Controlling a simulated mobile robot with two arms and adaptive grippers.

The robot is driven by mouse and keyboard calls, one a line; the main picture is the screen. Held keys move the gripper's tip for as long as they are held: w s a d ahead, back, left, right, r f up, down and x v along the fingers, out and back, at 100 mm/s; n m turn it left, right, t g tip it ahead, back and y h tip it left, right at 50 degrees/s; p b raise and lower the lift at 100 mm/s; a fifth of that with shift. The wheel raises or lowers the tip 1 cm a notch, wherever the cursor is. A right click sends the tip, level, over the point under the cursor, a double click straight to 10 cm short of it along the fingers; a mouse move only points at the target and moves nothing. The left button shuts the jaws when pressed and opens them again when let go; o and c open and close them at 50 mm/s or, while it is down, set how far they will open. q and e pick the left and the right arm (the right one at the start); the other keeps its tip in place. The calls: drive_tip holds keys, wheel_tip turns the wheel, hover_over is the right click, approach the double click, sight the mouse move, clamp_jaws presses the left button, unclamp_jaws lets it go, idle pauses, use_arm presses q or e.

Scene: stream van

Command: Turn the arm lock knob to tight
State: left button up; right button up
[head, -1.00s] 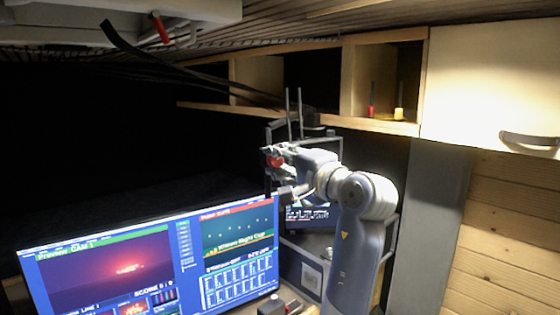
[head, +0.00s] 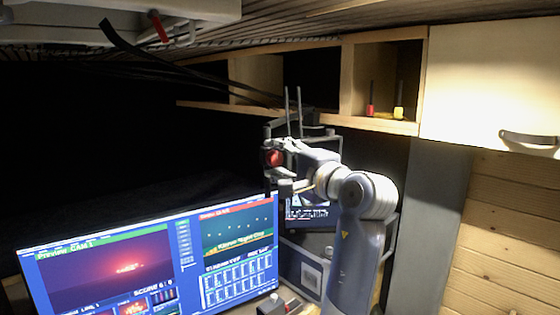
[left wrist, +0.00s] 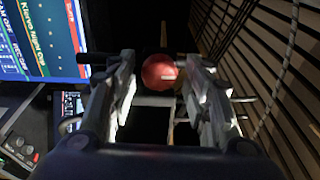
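The arm lock knob (head: 273,158) is a round red knob on a dark upright frame in front of the back shelf. In the left wrist view the red knob (left wrist: 160,72) lies between the fingertips of my left gripper (left wrist: 160,68). The fingers are spread, with a small gap on the left side; the right fingertip is very close to the knob, and I cannot tell if it touches. In the head view my left gripper (head: 287,167) is just right of the knob. Any mark showing the knob's setting is not readable. My right gripper is not in view.
A large monitor (head: 150,262) stands at the lower left. A smaller screen (head: 307,212) is behind my left arm. A wooden shelf (head: 375,124) holds a red and a yellow item above right. A cabinet door (head: 490,80) is at the right. Slatted wall (left wrist: 285,110) shows in the wrist view.

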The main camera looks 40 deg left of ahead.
use_arm(q)
drive_tip(key=shift+d, duration=0.1)
drive_tip(key=v, duration=1.2)
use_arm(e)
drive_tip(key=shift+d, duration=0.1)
use_arm(q)
drive_tip(key=shift+w, duration=0.1)
